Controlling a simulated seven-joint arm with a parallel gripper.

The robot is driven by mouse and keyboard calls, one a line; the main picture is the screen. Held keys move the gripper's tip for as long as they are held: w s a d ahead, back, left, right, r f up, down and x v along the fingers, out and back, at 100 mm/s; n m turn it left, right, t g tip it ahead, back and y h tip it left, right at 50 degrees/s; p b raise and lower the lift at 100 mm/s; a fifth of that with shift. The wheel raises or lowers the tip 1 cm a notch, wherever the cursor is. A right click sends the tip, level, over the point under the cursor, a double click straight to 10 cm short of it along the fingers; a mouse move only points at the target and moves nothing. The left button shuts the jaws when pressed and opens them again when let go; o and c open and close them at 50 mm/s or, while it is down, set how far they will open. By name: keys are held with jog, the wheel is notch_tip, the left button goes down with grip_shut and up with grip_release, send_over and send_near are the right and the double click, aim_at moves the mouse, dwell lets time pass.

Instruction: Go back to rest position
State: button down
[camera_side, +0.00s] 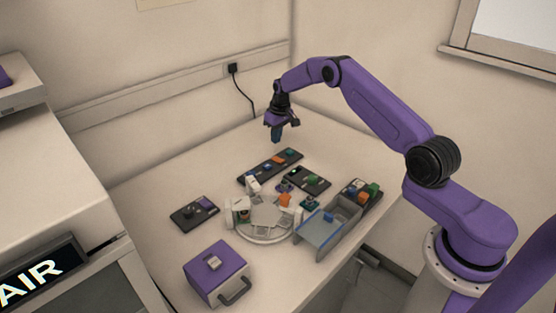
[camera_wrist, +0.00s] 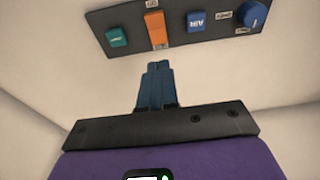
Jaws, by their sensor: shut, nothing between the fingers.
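My gripper (camera_side: 277,136) hangs from the purple arm above the back of the table, pointing down. Its blue fingers are together with nothing between them. In the wrist view the closed fingers (camera_wrist: 156,85) show at the centre, below the long dark panel (camera_wrist: 190,30) in the picture. That panel carries a green switch, an orange lever, a blue switch and a blue knob. In the side view the same panel (camera_side: 262,172) appears to lie on the table below and in front of the gripper, with clear air between them.
A round pale stage (camera_side: 265,236) stands mid-table, with several dark control panels around it, one a small panel (camera_side: 186,215). A grey tray (camera_side: 325,228) is at right, a purple box (camera_side: 214,262) in front. A black cable (camera_side: 238,95) runs down the back wall. The table's back corner is clear.

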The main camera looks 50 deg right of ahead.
jog(key=s+a+r+n, duration=0.4)
jog(key=a+r, duration=0.5)
jog(key=a, duration=0.6)
jog(key=s+a+r+n, duration=0.1)
jog(key=s+a+r, duration=0.2)
jog(key=s+a, duration=0.25)
jog(key=s+a+r+n, duration=0.1)
jog(key=s+a+r, duration=0.3)
jog(key=s, duration=0.3)
jog(key=s+a+r+n+g, duration=0.1)
jog(key=s+a+r+n, duration=0.15)
jog(key=s, duration=0.75)
jog(key=s+d+n, duration=0.2)
jog(key=s+d, duration=0.1)
jog(key=s, duration=0.9)
jog(key=s+d+n, duration=0.2)
jog(key=s+d, duration=0.1)
jog(key=s, duration=0.9)
jog(key=shift+r+g, duration=0.25)
jog(key=shift+g, duration=0.05)
jog(key=shift+w+d, duration=0.1)
